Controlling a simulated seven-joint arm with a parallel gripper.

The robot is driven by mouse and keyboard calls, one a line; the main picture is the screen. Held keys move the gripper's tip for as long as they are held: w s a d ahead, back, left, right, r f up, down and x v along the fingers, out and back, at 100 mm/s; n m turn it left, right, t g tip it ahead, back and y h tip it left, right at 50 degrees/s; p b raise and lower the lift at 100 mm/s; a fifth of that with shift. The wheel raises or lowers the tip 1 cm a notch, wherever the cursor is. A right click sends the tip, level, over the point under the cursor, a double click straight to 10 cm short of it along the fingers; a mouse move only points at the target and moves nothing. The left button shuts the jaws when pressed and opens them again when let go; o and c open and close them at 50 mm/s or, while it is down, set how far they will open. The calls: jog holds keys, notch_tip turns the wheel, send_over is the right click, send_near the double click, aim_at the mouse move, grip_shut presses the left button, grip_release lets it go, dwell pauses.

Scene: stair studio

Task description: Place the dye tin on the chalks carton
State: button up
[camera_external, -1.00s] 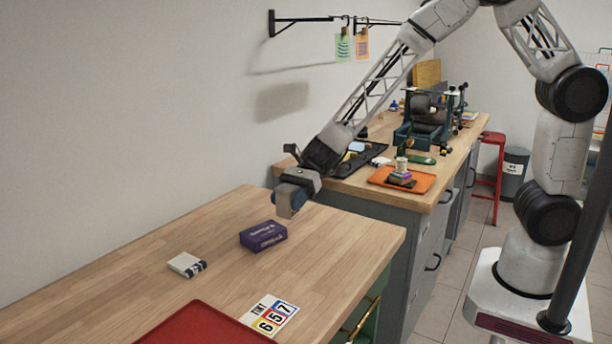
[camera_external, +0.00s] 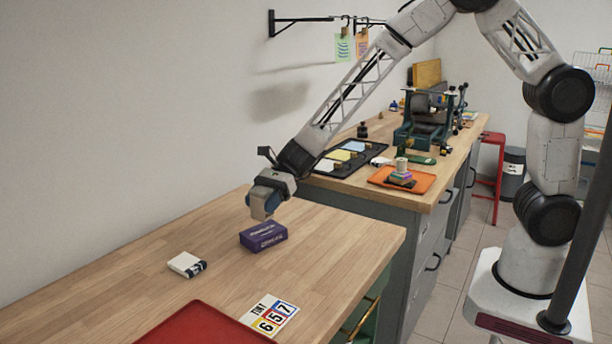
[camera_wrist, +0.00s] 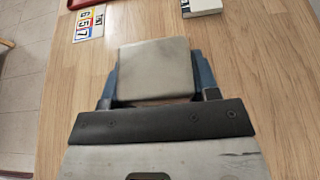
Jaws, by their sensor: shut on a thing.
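My gripper (camera_external: 268,200) is shut on a pale grey-beige, square-faced block, which I take to be the dye tin (camera_wrist: 155,70). In the wrist view its blue fingers sit on either side of the tin. In the external view the held tin is small and hard to separate from the gripper. A purple carton (camera_external: 263,236) with white lettering too small to read lies flat on the wooden table; I take it to be the chalks carton. My gripper is above it, slightly left in the picture. The carton is not seen in the wrist view, where the tin blocks the middle.
A small white box with a dark end (camera_external: 187,264) lies left of the carton. A number card (camera_external: 269,314) and a red tray (camera_external: 205,328) are at the near edge. A second bench (camera_external: 345,187) with an orange tray (camera_external: 425,183) stands behind. Table around the carton is clear.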

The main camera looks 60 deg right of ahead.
aim_at(262, 213)
jog(key=shift+f, duration=1.7)
jog(key=shift+f, duration=0.15)
jog(key=o, duration=1)
jog(key=shift+d+r, duration=0.35)
jog(key=shift+d, duration=0.1)
jog(key=v, duration=1.1)
jog(key=shift+d, duration=0.1)
